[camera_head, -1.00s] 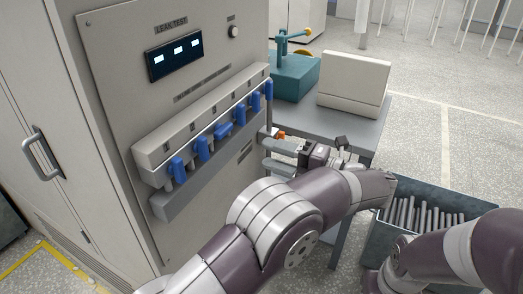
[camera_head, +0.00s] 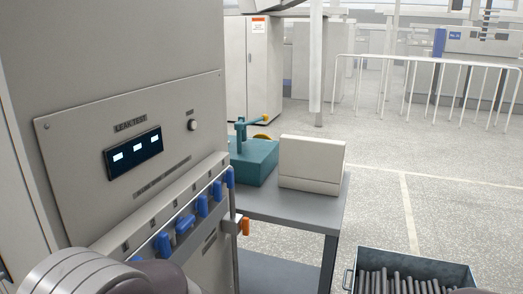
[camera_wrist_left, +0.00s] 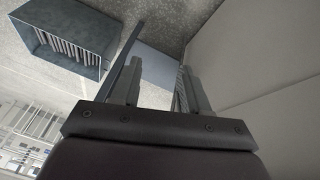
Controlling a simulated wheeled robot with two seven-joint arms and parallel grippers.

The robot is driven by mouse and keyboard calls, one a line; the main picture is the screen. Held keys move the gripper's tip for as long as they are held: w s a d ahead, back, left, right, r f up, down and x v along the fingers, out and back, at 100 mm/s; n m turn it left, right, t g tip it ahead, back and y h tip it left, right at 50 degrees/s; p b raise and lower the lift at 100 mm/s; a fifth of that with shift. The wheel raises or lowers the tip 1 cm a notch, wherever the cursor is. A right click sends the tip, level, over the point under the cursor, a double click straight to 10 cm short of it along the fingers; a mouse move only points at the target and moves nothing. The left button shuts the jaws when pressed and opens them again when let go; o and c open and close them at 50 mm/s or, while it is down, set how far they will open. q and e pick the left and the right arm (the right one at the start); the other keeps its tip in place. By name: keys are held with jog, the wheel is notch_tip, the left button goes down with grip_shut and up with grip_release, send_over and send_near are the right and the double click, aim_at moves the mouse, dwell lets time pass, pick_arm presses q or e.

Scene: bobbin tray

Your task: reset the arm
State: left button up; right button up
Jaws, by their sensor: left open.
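My left arm (camera_head: 95,273) shows only as rounded links at the lower left of the head view. Its gripper is outside that view. In the left wrist view my left gripper (camera_wrist_left: 160,78) has its two fingers well apart with nothing between them. My right gripper is in neither view.
The leak test cabinet (camera_head: 75,150) with several blue levers (camera_head: 184,222) stands close at left. A grey table (camera_head: 285,208) holds a teal device (camera_head: 253,162) and a pale box (camera_head: 312,165). A crate of grey rods (camera_head: 415,262) is at lower right, also in the wrist view (camera_wrist_left: 98,72).

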pick_arm(q)
jog(key=s+a+r+g+y, duration=0.2)
jog(key=s+a, duration=0.9)
jog(key=a, duration=0.3)
notch_tip(320, 180, up, 16)
jog(key=p, duration=1.6)
jog(key=shift+w+f+n, duration=0.15)
jog(key=shift+n, duration=0.15)
